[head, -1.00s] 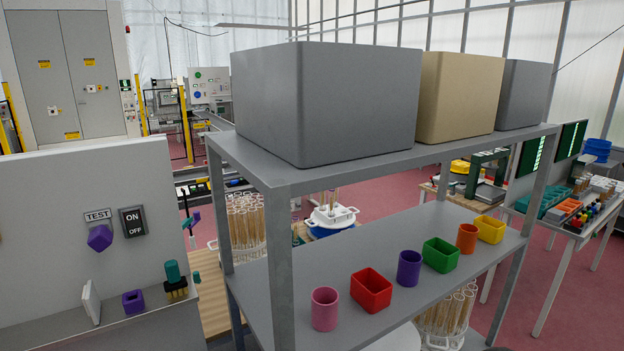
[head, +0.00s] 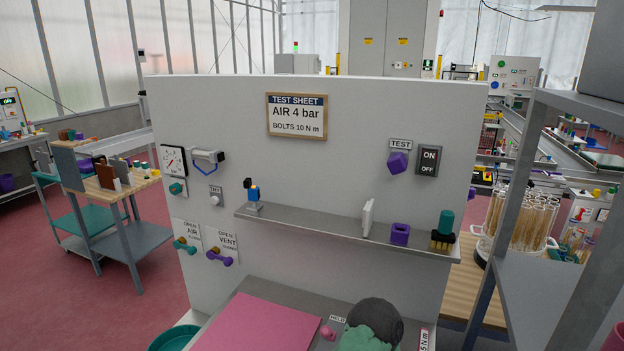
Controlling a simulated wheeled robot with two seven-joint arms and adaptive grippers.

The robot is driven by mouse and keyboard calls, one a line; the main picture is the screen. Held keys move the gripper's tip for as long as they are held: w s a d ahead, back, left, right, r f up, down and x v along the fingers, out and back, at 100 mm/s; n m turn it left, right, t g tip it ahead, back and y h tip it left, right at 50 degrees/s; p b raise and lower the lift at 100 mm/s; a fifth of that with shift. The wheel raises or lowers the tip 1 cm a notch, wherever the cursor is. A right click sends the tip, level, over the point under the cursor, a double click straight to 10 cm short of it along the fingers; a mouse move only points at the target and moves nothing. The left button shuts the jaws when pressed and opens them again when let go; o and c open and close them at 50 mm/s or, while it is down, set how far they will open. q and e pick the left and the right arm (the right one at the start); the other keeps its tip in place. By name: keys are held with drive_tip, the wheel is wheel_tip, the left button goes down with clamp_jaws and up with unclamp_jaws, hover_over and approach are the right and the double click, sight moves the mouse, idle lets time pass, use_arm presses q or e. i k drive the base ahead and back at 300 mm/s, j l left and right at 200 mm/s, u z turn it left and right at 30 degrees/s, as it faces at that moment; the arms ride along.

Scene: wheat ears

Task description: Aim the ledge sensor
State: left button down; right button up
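A small blue and orange device with a dark head (head: 251,190), which looks like the ledge sensor, stands upright at the left end of the grey ledge (head: 330,234) on the white panel. Its head is too small to tell exactly where it faces. Neither of my grippers shows in the head view.
The ledge also holds a white plate (head: 368,218), a purple block (head: 400,234) and a teal-topped part (head: 444,232). A test sheet (head: 296,117), gauge (head: 174,161) and ON/OFF switch (head: 429,161) are on the panel. A pink mat (head: 265,325) lies below; a shelf frame (head: 515,195) stands right.

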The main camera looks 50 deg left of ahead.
sight(254, 192)
drive_tip(key=u, duration=0.45)
drive_tip(key=k+u, duration=0.15)
drive_tip(key=u, duration=0.25)
drive_tip(key=k+u, duration=0.1)
drive_tip(key=u, duration=0.95)
drive_tip(key=i+u, duration=0.3)
drive_tip(key=i+j, duration=0.15)
drive_tip(key=j, duration=0.25)
drive_tip(key=i+j+z, duration=0.15)
drive_tip(key=j, duration=0.2)
drive_tip(key=i+j, duration=0.2)
drive_tip(key=j, duration=0.2)
drive_tip(key=i+j+z, duration=0.1)
drive_tip(key=j, duration=0.35)
drive_tip(key=i+j+z, duration=0.1)
drive_tip(key=j, duration=0.3)
drive_tip(key=i, duration=0.1)
